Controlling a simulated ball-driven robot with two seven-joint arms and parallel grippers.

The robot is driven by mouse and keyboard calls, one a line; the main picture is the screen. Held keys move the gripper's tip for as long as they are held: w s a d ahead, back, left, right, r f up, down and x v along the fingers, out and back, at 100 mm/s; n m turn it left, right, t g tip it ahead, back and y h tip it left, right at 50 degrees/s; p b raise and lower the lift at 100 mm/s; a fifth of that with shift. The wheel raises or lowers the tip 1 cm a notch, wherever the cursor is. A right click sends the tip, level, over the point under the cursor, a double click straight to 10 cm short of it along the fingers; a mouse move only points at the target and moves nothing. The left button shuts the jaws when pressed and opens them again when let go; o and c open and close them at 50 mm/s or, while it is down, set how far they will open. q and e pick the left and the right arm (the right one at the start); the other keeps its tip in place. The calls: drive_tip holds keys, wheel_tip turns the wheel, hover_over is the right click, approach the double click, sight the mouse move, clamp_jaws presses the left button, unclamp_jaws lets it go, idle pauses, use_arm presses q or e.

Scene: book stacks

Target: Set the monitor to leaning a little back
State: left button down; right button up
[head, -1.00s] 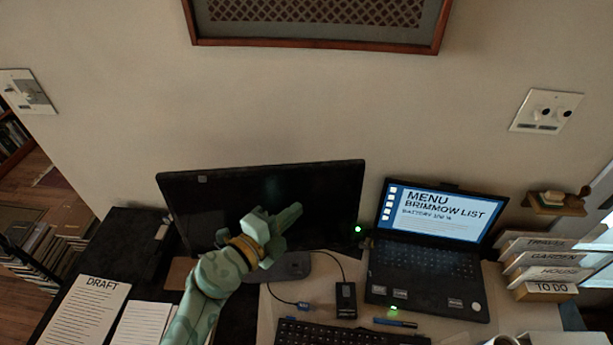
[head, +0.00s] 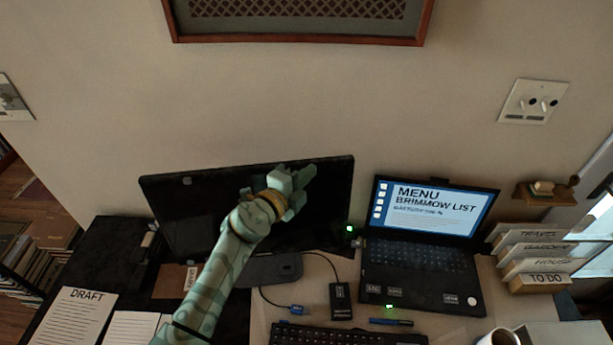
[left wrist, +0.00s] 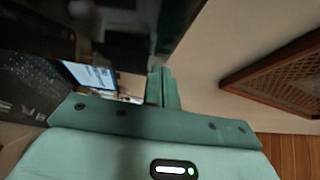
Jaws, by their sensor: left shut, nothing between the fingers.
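The monitor (head: 200,215) is a wide black screen standing at the back of the desk against the wall side. Its grey stand foot (head: 268,268) shows below it. My left gripper (head: 308,176) is shut and empty, in front of the monitor's upper right part in the head view; I cannot tell whether it touches the screen. In the left wrist view the dark monitor (left wrist: 110,25) fills the upper left, and the shut fingers (left wrist: 163,88) lie beside its edge. My arm hides part of the screen and stand. My right gripper is not in view.
An open laptop (head: 420,262) stands right of the monitor. A keyboard (head: 345,336), a small black box (head: 340,299) with a cable and a blue pen (head: 392,322) lie in front. Papers marked DRAFT (head: 78,318) lie at the left. Labelled trays (head: 535,264) and a mug (head: 498,337) are at the right.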

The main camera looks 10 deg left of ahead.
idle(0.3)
use_arm(q)
drive_tip(key=shift+w+a+r+p, duration=0.15)
drive_tip(key=shift+w+r+p, duration=0.35)
drive_tip(key=shift+p, duration=0.5)
drive_tip(key=shift+w+a+f, duration=0.1)
drive_tip(key=shift+w+f, duration=0.3)
drive_tip(key=shift+w, duration=0.05)
